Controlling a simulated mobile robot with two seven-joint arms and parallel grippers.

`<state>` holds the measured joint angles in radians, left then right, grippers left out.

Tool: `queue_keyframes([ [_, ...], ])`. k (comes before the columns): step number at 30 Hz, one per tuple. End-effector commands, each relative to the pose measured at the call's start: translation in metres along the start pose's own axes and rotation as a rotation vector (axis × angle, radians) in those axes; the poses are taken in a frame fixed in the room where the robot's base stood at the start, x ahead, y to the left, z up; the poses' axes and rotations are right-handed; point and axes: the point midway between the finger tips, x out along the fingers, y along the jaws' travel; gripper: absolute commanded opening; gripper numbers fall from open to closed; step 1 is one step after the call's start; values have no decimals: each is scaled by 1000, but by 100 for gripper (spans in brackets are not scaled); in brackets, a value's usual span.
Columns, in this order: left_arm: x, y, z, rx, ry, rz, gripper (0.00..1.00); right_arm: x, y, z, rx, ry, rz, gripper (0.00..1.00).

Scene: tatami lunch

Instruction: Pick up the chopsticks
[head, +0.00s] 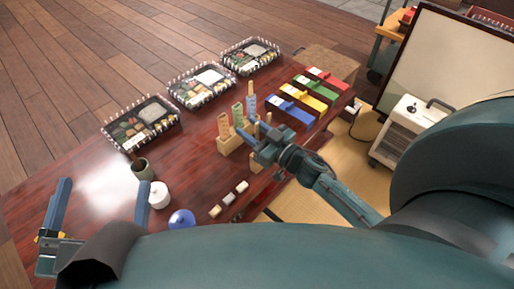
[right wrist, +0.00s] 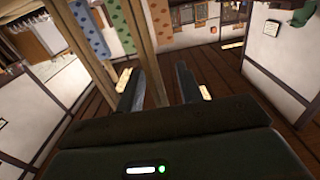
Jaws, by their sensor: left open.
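Two thin, tan upright sticks that look like the chopsticks (head: 269,117) show by my right gripper (head: 256,143) in the head view. In the right wrist view one chopstick (right wrist: 149,50) runs down between the fingers of the right gripper (right wrist: 160,90), with gaps at its sides. Another stick (right wrist: 88,50) stands outside the left finger. The right gripper is open. Its fingers hide the sticks' lower parts in the head view. My left gripper (head: 100,205) is open and empty at the table's lower left, far from the chopsticks.
A wooden stand (head: 230,145) with patterned sleeves (head: 238,115) is close beside the right gripper. Coloured cases (head: 290,110), bento boxes (head: 140,122), a dark cup (head: 141,168), a white jar (head: 159,195) and a blue round item (head: 182,218) sit on the table (head: 85,160).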

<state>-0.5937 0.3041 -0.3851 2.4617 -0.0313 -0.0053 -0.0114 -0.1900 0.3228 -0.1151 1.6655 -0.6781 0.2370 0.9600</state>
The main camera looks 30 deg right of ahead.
Motion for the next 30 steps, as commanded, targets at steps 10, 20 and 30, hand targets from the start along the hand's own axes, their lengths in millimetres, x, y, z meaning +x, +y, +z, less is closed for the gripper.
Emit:
queue_keyframes([
  [10,0,0,-1,1,3,1,98,-1,0,0,0,0,0,15],
  [20,-1,0,2,0,-3,1,98,-1,0,0,0,0,0,0],
  [30,0,-4,-11,49,-19,-10,98,-1,0,-38,-3,1,-2,0],
])
